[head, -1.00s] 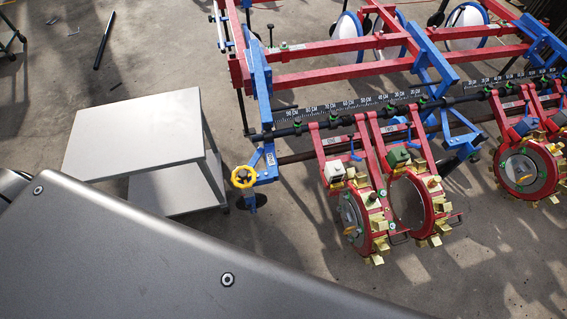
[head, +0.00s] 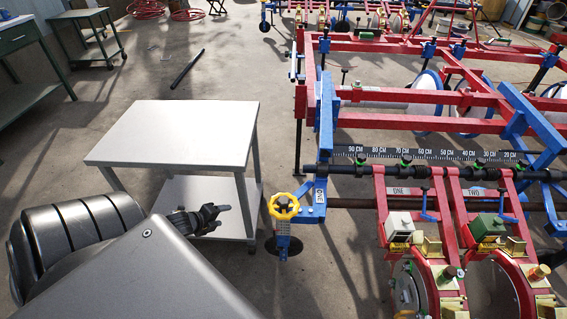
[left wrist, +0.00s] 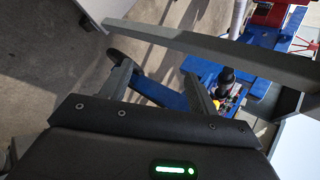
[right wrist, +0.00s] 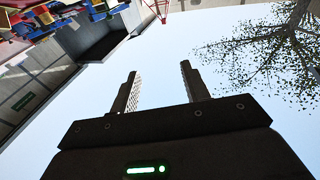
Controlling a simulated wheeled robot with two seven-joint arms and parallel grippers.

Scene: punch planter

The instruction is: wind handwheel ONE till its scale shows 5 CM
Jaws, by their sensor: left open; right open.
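A yellow handwheel (head: 284,206) sits at the near left end of the blue frame in the head view. My right gripper (right wrist: 158,70) is open and empty against the sky.
A grey two-shelf table (head: 180,135) stands behind my left arm. A black bar with a CM scale (head: 430,153) runs along the planter above the units. A green bench (head: 40,65) stands far left.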

